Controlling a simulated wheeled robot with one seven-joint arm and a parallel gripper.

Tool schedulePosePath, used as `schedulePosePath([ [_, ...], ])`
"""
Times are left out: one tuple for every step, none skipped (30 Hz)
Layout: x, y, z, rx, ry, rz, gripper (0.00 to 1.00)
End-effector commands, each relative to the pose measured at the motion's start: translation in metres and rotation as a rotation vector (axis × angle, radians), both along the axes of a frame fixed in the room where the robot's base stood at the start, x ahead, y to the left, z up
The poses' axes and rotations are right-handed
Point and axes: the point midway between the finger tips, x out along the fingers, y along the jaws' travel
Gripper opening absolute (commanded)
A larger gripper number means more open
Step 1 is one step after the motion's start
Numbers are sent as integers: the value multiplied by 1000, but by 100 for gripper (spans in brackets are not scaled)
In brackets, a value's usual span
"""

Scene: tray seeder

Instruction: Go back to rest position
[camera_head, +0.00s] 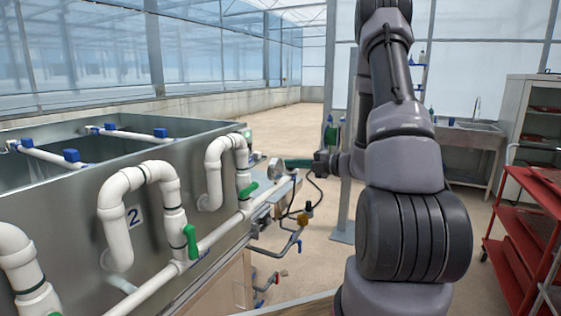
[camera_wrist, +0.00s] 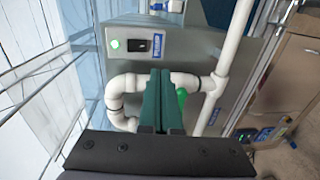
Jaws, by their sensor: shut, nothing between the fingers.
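My gripper shows in the wrist view (camera_wrist: 163,90) as two green fingers pressed together, with nothing between them. Behind the fingers in that view is a white pipe (camera_wrist: 125,82) on a metal tank wall, with a green valve handle (camera_wrist: 182,97) partly hidden by the fingers. A lit green button (camera_wrist: 115,44) sits beside a black switch (camera_wrist: 138,45) on the panel. I cannot tell whether the fingers touch the pipe. In the head view my arm rises at the right and its end reaches left, toward the tank's far corner; the fingertips are hard to make out there.
The metal tank (camera_head: 75,215) with white pipes and green valves (camera_head: 191,241) fills the left. A gauge (camera_head: 276,168) and hoses stand at its far end. A red cart (camera_head: 530,205) and a sink (camera_head: 470,138) are at right. Floor beyond (camera_head: 290,118) is clear.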

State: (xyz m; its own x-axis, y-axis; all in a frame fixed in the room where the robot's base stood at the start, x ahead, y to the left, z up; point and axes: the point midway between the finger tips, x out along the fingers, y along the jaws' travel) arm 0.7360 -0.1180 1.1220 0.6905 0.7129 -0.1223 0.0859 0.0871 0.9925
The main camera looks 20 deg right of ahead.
Motion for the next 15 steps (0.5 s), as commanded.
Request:
schedulePosePath([
  [-2, -3, -1, 1, 1, -1, 0],
  [-3, -4, -1, 1, 1, 0, 0],
  [-4, -5, -1, 0, 0, 0, 0],
  [-5, -5, -1, 1, -1, 0, 0],
  [-5, -5, -1, 1, -1, 0, 0],
  [-5, -5, -1, 1, -1, 0, 0],
  [-5, -5, -1, 1, -1, 0, 0],
  [-5, -5, -1, 1, -1, 0, 0],
  [-5, -5, -1, 1, -1, 0, 0],
  [-5, -5, -1, 1, -1, 0, 0],
  [-5, -5, -1, 0, 0, 0, 0],
  [-5, -5, -1, 0, 0, 0, 0],
  [-5, -5, -1, 0, 0, 0, 0],
  [-5, -5, -1, 0, 0, 0, 0],
  [-5, -5, -1, 0, 0, 0, 0],
])
